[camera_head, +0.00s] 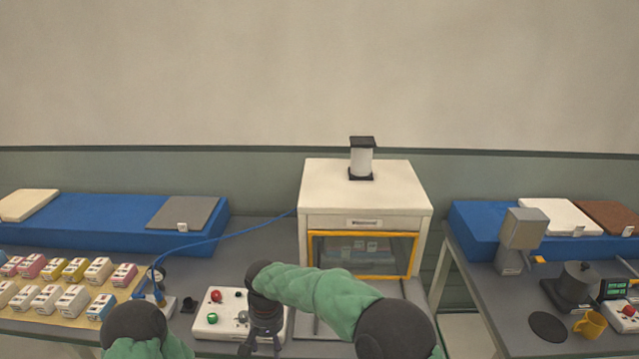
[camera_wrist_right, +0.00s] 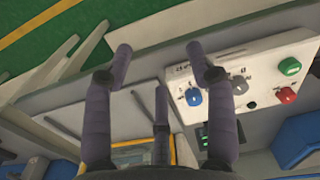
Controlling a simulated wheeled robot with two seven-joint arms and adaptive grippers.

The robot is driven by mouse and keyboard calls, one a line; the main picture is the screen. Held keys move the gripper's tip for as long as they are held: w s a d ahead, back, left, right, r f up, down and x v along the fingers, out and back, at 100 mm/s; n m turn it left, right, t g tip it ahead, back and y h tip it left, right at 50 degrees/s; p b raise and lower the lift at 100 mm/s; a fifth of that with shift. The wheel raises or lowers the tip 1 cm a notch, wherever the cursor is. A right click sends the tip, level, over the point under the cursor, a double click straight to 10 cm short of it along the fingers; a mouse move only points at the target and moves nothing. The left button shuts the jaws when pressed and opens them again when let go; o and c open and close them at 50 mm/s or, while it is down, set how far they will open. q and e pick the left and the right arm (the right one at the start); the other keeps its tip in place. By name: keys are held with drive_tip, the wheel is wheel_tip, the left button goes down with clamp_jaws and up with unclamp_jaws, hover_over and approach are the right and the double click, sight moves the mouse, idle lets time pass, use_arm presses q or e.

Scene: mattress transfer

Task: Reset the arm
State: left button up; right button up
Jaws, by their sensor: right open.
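My right arm, in a green sleeve, reaches in from the lower right of the head view and bends down at its dark wrist. My right gripper (camera_head: 260,343) hangs over the right part of a white control box (camera_head: 213,322) with a red and a green knob. In the right wrist view its purple-grey fingers (camera_wrist_right: 160,62) are spread apart with nothing between them. The control box (camera_wrist_right: 262,68) there shows green, red and blue knobs near the right finger; I cannot tell whether they touch. My left arm shows only a dark joint and green sleeve at the bottom left.
A white cabinet (camera_head: 350,190) with a yellow-framed window stands behind the right arm. Several small cartons (camera_head: 72,300) fill the left table. Blue platforms (camera_head: 110,215) with pads lie behind. A right-hand table (camera_head: 500,290) holds a pot (camera_head: 578,284) and yellow mug (camera_head: 590,325).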

drive_tip(key=s+d+f+m+y, duration=0.1)
drive_tip(key=s+d+f, duration=0.25)
drive_tip(key=f, duration=0.35)
drive_tip(key=s+d+f+y+b, duration=0.1)
drive_tip(key=s+d+f, duration=0.1)
drive_tip(key=d+f, duration=0.4)
drive_tip(key=s+d+f+m+y, duration=0.1)
drive_tip(key=s+d+f, duration=0.15)
drive_tip(key=f, duration=0.55)
drive_tip(key=s+d+f+m, duration=0.1)
drive_tip(key=s+d+f, duration=0.2)
drive_tip(key=s+d, duration=0.2)
drive_tip(key=s+d+f+m+b, duration=0.1)
drive_tip(key=s+d+f, duration=0.3)
drive_tip(key=s, duration=0.6)
drive_tip(key=shift+s+d+t+y+b, duration=0.2)
drive_tip(key=shift+d+t+y+b, duration=0.15)
drive_tip(key=shift+d, duration=0.55)
